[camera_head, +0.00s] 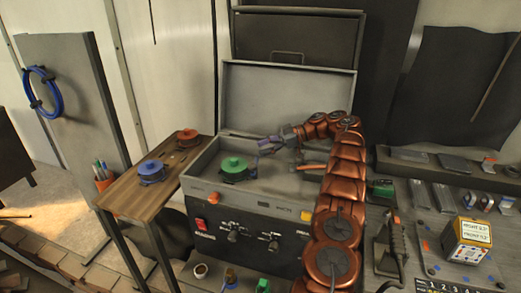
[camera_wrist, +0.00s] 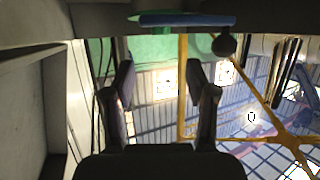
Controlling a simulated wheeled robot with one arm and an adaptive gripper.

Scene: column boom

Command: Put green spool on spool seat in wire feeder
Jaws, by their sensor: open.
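The green spool (camera_head: 233,164) sits inside the open wire feeder (camera_head: 205,165), on the left of its compartment. It looks upright with a dark base under it; the spool seat is hidden there, so I cannot tell how the spool rests on it. My gripper (camera_head: 264,147) is a little to the right of the green spool, inside the feeder's opening, apart from the spool. In the wrist view my gripper (camera_wrist: 163,82) shows two dark fingers spread apart with nothing between them.
The feeder's lid (camera_head: 290,100) stands open behind. A wooden side table (camera_head: 130,203) at left holds a red spool (camera_head: 187,135) and a blue spool (camera_head: 152,168). A hammer-like tool (camera_head: 312,167) lies right of my gripper. A workbench (camera_head: 435,225) with a yellow box (camera_head: 467,240) stands at right.

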